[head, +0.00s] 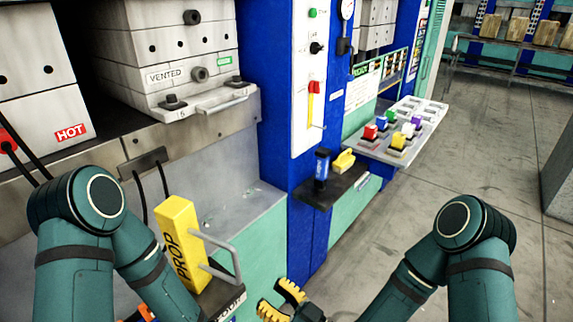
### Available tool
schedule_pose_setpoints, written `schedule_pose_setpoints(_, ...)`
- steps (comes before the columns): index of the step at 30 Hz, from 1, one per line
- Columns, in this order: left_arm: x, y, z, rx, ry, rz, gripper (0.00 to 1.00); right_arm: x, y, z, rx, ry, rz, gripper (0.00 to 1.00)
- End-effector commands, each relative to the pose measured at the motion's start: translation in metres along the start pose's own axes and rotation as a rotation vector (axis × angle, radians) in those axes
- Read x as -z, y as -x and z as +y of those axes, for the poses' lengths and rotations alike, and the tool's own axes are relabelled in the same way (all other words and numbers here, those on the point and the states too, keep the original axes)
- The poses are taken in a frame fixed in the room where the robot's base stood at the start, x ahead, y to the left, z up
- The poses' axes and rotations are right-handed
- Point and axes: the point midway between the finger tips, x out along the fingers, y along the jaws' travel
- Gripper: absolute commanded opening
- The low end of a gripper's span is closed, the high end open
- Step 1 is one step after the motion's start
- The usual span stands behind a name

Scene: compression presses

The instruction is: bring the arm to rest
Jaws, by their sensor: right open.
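My right arm (455,235) comes in from the bottom right and bends down toward the lower edge. My right gripper (278,301) shows at the bottom centre, with yellow toothed fingers apart and nothing seen between them. It is to the right of the yellow block marked PROP, apart from it in the picture. My left arm (95,215) bends down at the left, in front of the press.
The yellow PROP block (178,240) with a grey handle stands upright at lower left. The press (190,65) has VENTED and HOT labels. A dark shelf (325,192) holds a blue bottle and yellow item. A grey tray (425,125) holds several coloured pieces. The floor at right is clear.

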Motion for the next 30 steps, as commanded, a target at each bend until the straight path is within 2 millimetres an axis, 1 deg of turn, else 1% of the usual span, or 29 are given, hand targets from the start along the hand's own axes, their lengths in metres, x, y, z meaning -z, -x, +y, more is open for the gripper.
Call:
schedule_pose_setpoints(1,0.0,0.0,0.0,0.0,0.0,0.0,0.47,-0.02,0.003,0.008,-0.03,-0.028,-0.129,0.42)
schedule_pose_setpoints(2,0.0,0.0,0.0,0.0,0.0,0.0,0.47,-0.033,0.008,0.014,-0.054,-0.054,-0.212,0.42)
schedule_pose_setpoints(3,0.0,0.0,0.0,0.0,0.0,0.0,0.47,-0.05,0.015,0.021,-0.092,-0.094,-0.323,0.42)
schedule_pose_setpoints(5,0.0,0.0,0.0,0.0,0.0,0.0,0.47,-0.074,0.032,0.031,-0.159,-0.166,-0.484,0.42)
schedule_pose_setpoints(6,0.0,0.0,0.0,0.0,0.0,0.0,0.47,-0.088,0.045,0.037,-0.209,-0.22,-0.586,0.42)
schedule_pose_setpoints(8,0.0,0.0,0.0,0.0,0.0,0.0,0.47,-0.106,0.068,0.043,-0.292,-0.311,-0.732,0.42)
schedule_pose_setpoints(9,0.0,0.0,0.0,0.0,0.0,0.0,0.47,-0.116,0.084,0.046,-0.353,-0.377,-0.821,0.42)
schedule_pose_setpoints(11,0.0,0.0,0.0,0.0,0.0,0.0,0.47,-0.127,0.109,0.047,-0.445,-0.481,-0.942,0.42)
schedule_pose_setpoints(12,0.0,0.0,0.0,0.0,0.0,0.0,0.47,-0.132,0.124,0.046,-0.506,-0.551,-1.012,0.42)
schedule_pose_setpoints(15,0.0,0.0,0.0,0.0,0.0,0.0,0.47,-0.137,0.156,0.04,-0.639,-0.711,-1.143,0.42)
schedule_pose_setpoints(18,0.0,0.0,0.0,0.0,0.0,0.0,0.47,-0.138,0.176,0.032,-0.735,-0.832,-1.22,0.42)
schedule_pose_setpoints(19,0.0,0.0,0.0,0.0,0.0,0.0,0.47,-0.138,0.18,0.03,-0.755,-0.858,-1.236,0.42)
schedule_pose_setpoints(23,0.0,0.0,0.0,0.0,0.0,0.0,0.47,-0.137,0.189,0.025,-0.8,-0.92,-1.269,0.42)
schedule_pose_setpoints(30,0.0,0.0,0.0,0.0,0.0,0.0,0.47,-0.137,0.19,0.024,-0.803,-0.924,-1.271,0.42)
